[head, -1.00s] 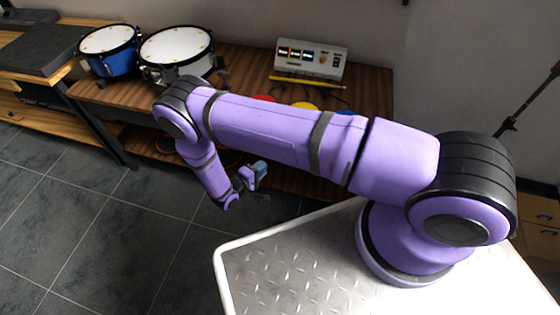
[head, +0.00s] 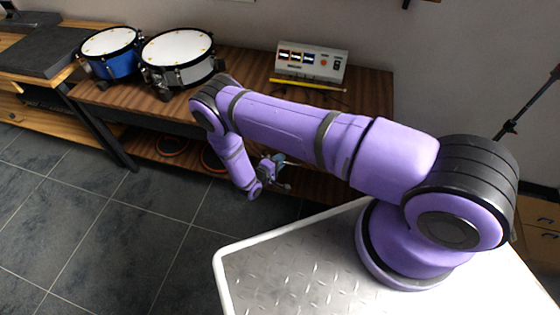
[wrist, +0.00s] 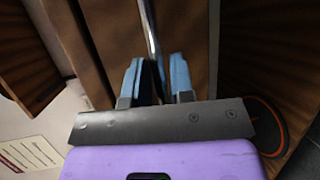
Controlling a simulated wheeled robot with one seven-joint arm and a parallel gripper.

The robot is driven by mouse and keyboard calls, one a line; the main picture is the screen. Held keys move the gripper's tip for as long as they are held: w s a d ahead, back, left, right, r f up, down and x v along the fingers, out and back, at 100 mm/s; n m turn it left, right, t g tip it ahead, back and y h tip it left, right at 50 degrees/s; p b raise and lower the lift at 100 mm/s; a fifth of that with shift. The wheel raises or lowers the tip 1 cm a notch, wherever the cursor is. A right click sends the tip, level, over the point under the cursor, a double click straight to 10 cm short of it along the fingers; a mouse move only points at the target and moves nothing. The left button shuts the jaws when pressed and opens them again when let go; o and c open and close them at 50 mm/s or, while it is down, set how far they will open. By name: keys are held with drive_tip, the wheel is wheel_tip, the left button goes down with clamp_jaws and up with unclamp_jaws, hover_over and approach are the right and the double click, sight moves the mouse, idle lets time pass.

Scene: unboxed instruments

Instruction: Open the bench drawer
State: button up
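The bench (head: 372,92) has a dark wood top. Its drawer front (wrist: 96,42) is brown wood in the wrist view, close in front of my gripper. A slim metal handle bar (wrist: 152,38) runs from the top of that view down between my fingers. My gripper (wrist: 157,80) has two blue fingers standing apart, one on each side of the bar. The bar lies nearer the right finger; I cannot tell if it touches. In the head view my gripper (head: 277,170) is low at the bench front. My arm hides the drawer there, and I cannot tell whether it is open.
A blue drum (head: 110,52) and a grey drum (head: 178,58) stand on the bench's left side. A grey instrument box (head: 312,65) with a yellow pencil (head: 308,83) is at the back. Orange-rimmed rings (head: 172,146) lie on the lower shelf. Tiled floor (head: 110,235) is clear.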

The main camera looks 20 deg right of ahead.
drive_tip(key=shift+d, duration=0.15)
drive_tip(key=shift+c, duration=0.2)
clamp_jaws()
drive_tip(key=s+a, duration=0.9)
drive_tip(key=s, duration=0.4)
drive_tip(key=s+a, duration=0.9)
drive_tip(key=s, duration=0.3)
drive_tip(key=shift+s+a, duration=0.35)
drive_tip(key=shift+a, duration=0.05)
drive_tip(key=shift+o, duration=0.2)
unclamp_jaws()
